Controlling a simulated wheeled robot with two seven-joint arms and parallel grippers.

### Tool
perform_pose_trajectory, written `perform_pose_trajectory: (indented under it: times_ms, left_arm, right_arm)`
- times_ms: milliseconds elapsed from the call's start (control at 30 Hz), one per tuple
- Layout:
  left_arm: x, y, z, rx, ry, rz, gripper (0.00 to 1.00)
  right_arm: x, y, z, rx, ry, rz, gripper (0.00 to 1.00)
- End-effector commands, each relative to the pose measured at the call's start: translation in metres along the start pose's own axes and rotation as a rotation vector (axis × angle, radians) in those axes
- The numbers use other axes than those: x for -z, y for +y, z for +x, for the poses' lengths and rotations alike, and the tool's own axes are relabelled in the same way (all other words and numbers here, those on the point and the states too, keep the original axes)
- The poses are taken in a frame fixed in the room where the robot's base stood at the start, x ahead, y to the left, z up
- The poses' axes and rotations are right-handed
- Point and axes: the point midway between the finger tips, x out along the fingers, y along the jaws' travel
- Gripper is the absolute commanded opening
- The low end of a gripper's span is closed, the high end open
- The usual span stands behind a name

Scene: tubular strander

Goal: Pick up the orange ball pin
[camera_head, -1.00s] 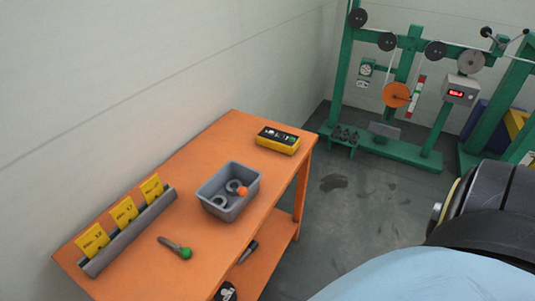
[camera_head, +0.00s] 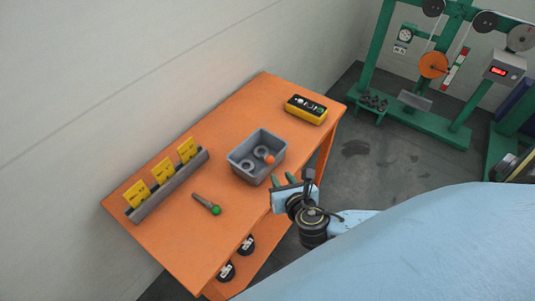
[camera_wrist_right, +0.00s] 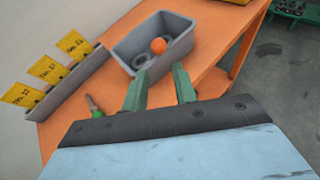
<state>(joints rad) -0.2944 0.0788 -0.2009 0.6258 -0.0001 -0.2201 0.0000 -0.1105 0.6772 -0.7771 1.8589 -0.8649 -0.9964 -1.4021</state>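The orange ball pin (camera_head: 269,159) shows as an orange ball inside the grey bin (camera_head: 236,169) on the orange table; its shank cannot be made out. In the right wrist view the orange ball (camera_wrist_right: 158,45) sits above grey rings in the bin (camera_wrist_right: 124,56). My right gripper (camera_head: 283,179) is just in front of the bin's near right side. In the wrist view its two green fingers (camera_wrist_right: 159,76) are apart with nothing between them, pointing at the bin. My left gripper is not in view.
A green ball pin (camera_head: 207,204) lies on the table (camera_head: 165,240) left of the bin. A grey rack (camera_head: 170,187) with yellow labels stands along the wall side. A yellow-black box (camera_head: 306,109) lies at the far end. Black-and-white round items sit on the lower shelf.

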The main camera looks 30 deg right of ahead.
Motion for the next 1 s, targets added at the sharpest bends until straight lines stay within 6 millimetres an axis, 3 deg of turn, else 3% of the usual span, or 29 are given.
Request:
perform_pose_trajectory:
  times_ms: [133,400,667,1000]
  left_arm:
    - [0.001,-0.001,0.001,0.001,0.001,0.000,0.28]
    - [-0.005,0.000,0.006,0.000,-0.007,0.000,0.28]
    - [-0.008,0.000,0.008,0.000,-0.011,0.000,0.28]
    - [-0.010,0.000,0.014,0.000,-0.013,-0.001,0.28]
  right_arm:
    - [-0.009,0.003,0.013,-0.006,-0.024,-0.033,0.28]
    - [-0.009,0.003,0.064,-0.006,-0.021,-0.028,0.28]
    - [-0.009,0.003,0.083,-0.006,-0.019,-0.028,0.28]
    - [-0.007,0.002,0.126,-0.007,-0.019,-0.027,0.28]
